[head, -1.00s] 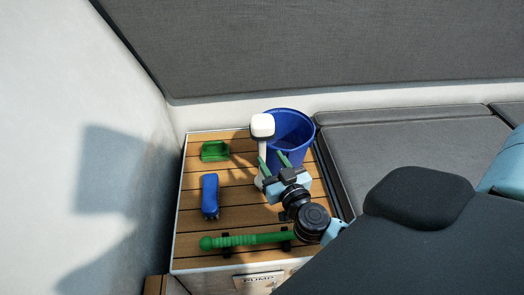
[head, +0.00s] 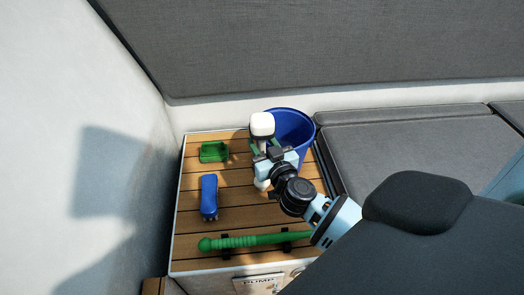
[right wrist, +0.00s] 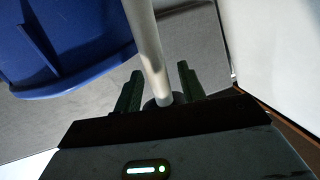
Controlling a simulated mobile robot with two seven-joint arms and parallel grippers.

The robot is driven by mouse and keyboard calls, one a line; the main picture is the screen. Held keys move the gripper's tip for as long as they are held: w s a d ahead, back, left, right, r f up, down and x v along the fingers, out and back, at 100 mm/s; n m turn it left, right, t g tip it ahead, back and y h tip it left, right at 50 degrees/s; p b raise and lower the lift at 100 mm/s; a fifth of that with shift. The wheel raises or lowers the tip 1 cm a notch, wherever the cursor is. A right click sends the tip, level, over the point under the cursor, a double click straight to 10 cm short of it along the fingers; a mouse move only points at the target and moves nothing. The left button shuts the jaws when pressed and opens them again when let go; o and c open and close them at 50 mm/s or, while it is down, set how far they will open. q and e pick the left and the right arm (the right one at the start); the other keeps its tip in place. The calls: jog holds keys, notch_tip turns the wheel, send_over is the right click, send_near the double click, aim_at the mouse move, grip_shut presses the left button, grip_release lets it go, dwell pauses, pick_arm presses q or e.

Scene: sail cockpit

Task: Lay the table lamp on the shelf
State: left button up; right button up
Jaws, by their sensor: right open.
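The white table lamp (head: 262,125) stands upright on the slatted wooden top (head: 190,238), just left of the blue bucket. Its head and part of its base show; my right gripper hides much of the pole in the head view. My right gripper (head: 263,148) is open at the pole. In the right wrist view the lamp's pale pole (right wrist: 147,45) runs between the two green fingers of the right gripper (right wrist: 160,88), with a gap on each side. I cannot tell which surface is the shelf. My left gripper is not in view.
A blue bucket (head: 299,128) stands right behind the lamp. A green tray (head: 213,151), a blue object (head: 209,196) and a green handle (head: 250,240) on black holders are on the wooden top. Grey cushions (head: 410,150) lie to the right, a white wall (head: 80,120) to the left.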

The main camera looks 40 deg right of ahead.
grip_shut()
dwell(1.3)
